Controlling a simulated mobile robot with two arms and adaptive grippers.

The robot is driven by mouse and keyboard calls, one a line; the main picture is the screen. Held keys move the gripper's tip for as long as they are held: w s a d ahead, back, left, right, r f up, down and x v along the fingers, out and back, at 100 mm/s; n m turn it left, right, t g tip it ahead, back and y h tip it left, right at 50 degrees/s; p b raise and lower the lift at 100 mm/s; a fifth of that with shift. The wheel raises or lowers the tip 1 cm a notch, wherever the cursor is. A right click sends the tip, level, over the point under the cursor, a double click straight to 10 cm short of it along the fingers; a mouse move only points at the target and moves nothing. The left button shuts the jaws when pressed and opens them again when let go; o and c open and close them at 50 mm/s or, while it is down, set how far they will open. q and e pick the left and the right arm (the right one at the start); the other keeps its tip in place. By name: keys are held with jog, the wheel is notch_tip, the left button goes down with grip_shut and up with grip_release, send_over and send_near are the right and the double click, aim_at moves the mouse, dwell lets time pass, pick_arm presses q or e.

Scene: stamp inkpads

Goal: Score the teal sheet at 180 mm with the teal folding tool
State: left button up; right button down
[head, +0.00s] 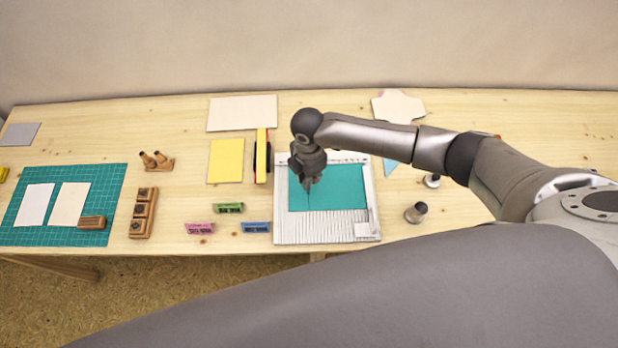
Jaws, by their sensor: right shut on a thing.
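The teal sheet (340,190) lies flat on the white grooved scoring board (320,231). My right gripper (309,180) is over the left part of the sheet, pointing down. It is shut on a thin tool, of which only a slim dark tip (308,200) shows below the fingers, at or just above the sheet. The tool's colour and the rest of it are hidden by the gripper, and I cannot tell whether the tip touches the sheet. My left gripper is not in view.
Green, pink and blue inkpads (228,208) lie left of the board. A wooden stamp rack (143,213) and a green cutting mat (110,180) are further left. A metal-topped cylinder (416,212) stands right of the board.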

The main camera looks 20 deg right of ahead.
jog(key=shift+w+d, duration=0.15)
jog(key=shift+w, duration=0.4)
jog(key=shift+w+f, duration=0.1)
jog(key=shift+w, duration=0.05)
jog(key=shift+w+d+b, duration=0.3)
jog(key=shift+w+b, duration=0.25)
jog(key=shift+w, duration=0.3)
jog(key=shift+w, duration=0.15)
jog(key=shift+w+d+b, duration=0.25)
jog(key=shift+w+b, duration=0.35)
jog(key=shift+w, duration=0.2)
jog(key=shift+w, duration=0.15)
jog(key=shift+w+d+b, duration=0.25)
jog(key=shift+w+b, duration=0.25)
jog(key=shift+w, duration=0.3)
